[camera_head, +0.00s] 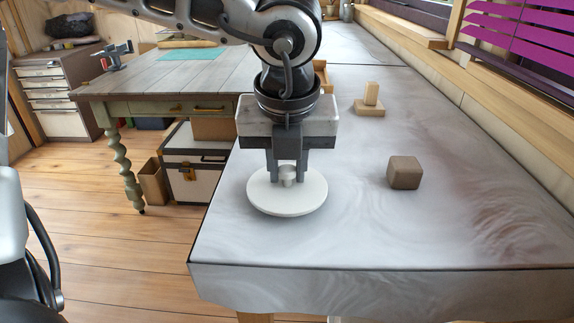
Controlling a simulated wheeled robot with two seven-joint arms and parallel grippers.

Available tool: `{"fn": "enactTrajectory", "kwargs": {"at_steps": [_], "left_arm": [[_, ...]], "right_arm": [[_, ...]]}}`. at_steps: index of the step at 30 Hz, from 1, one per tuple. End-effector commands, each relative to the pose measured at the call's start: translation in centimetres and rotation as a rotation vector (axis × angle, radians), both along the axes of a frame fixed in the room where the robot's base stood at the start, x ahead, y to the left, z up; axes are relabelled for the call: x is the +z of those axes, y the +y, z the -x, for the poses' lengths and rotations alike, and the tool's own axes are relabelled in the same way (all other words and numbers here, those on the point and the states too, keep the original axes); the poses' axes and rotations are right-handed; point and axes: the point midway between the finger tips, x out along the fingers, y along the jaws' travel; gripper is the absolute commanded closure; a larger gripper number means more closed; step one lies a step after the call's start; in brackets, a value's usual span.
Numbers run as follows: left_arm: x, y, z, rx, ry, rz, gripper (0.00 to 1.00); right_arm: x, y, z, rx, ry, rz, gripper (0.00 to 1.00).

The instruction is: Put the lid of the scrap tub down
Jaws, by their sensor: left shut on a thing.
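The lid (287,201) is a round white disc with a small knob in its middle. It is level, over the near left part of the grey worktop (350,235). My left gripper (288,177) points straight down and is shut on the knob. I cannot tell whether the lid touches the worktop or is held just above it. I do not see the scrap tub. My right gripper is not in view.
A brown block (404,172) sits on the worktop right of the lid. Farther back is a small wooden piece on a base (370,100). A wooden table (150,75) stands at the left. The worktop's front is clear.

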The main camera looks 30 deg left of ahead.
Motion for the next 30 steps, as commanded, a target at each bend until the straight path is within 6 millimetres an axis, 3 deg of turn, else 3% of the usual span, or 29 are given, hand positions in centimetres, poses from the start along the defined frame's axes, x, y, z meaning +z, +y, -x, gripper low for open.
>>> {"fn": "enactTrajectory", "kwargs": {"at_steps": [7, 14, 15, 17, 26, 30], "left_arm": [[-0.1, 0.0, 0.0, 0.000, -0.001, 0.001, 1.00], [-1.0, 0.0, 0.0, 0.001, -0.001, 0.001, 1.00], [-0.9, 0.0, 0.0, 0.001, -0.001, 0.001, 0.75], [-0.7, 0.0, 0.0, 0.001, 0.001, 0.001, 0.58], [-0.7, 0.0, 0.0, 0.000, 0.001, 0.001, 0.56], [0.2, 0.0, 0.0, 0.000, 0.001, 0.001, 0.56]], "right_arm": [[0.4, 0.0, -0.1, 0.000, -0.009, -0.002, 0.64], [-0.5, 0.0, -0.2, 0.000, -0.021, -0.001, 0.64], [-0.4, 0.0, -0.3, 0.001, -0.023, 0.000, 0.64], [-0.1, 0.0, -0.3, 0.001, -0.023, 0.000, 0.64], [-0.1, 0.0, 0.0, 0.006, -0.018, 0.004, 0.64], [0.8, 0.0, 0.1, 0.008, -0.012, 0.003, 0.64]]}}
